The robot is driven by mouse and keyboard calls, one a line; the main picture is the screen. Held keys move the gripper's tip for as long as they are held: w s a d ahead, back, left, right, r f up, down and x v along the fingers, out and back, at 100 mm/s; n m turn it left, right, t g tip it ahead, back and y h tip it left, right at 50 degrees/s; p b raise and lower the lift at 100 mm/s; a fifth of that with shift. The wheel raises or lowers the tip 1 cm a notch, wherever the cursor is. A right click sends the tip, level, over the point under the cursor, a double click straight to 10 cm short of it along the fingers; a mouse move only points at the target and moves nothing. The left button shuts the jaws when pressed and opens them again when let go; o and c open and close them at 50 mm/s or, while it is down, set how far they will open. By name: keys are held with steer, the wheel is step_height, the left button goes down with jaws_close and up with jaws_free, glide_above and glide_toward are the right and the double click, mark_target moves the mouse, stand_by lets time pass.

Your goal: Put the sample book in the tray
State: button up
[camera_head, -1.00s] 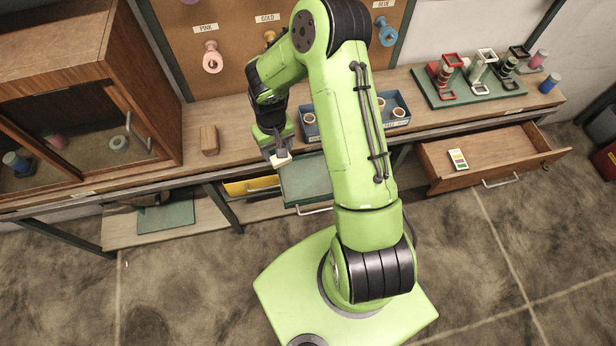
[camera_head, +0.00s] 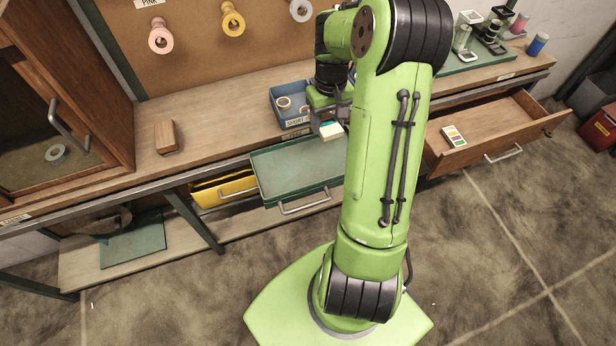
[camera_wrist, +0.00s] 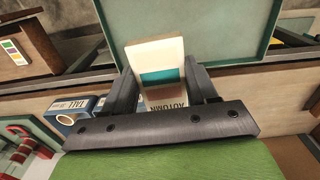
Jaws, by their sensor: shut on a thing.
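My gripper (camera_head: 331,122) is shut on a small cream block-like book (camera_head: 331,133) with a teal band, held in the air. In the wrist view the book (camera_wrist: 156,52) stands between the two fingers (camera_wrist: 162,85), with partly legible dark lettering near its base. A blue tray (camera_head: 279,116) with a label on its front wall stands on the bench, holding a few pale rings. My gripper is at its right front, and the arm hides part of the tray's right side. The blue tray also shows at the lower left of the wrist view (camera_wrist: 68,119).
A green panel or shallow drawer (camera_head: 295,168) juts from below the bench, beside a yellow item (camera_head: 222,190). An open wooden drawer (camera_head: 485,140) at right holds a colour-striped card (camera_head: 453,136). A wooden block (camera_head: 166,137) stands on the bench at left, with clear bench around it.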

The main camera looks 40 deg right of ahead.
mark_target(343, 156)
steer(key=s+d+f+b, duration=0.1)
steer(key=f+b, duration=0.1)
steer(key=f, duration=0.1)
steer(key=s+d+f+b, duration=0.1)
steer(key=f+b, duration=0.1)
steer(key=f, duration=0.2)
steer(key=s+d+f+b, duration=0.1)
steer(key=f+b, duration=0.1)
steer(key=f, duration=0.2)
steer(key=shift+s+d+f, duration=0.1)
steer(key=shift+s+d, duration=0.1)
steer(key=shift+d, duration=0.2)
steer(key=shift+f+b, duration=0.15)
steer(key=shift+b, duration=0.15)
steer(key=o, duration=0.8)
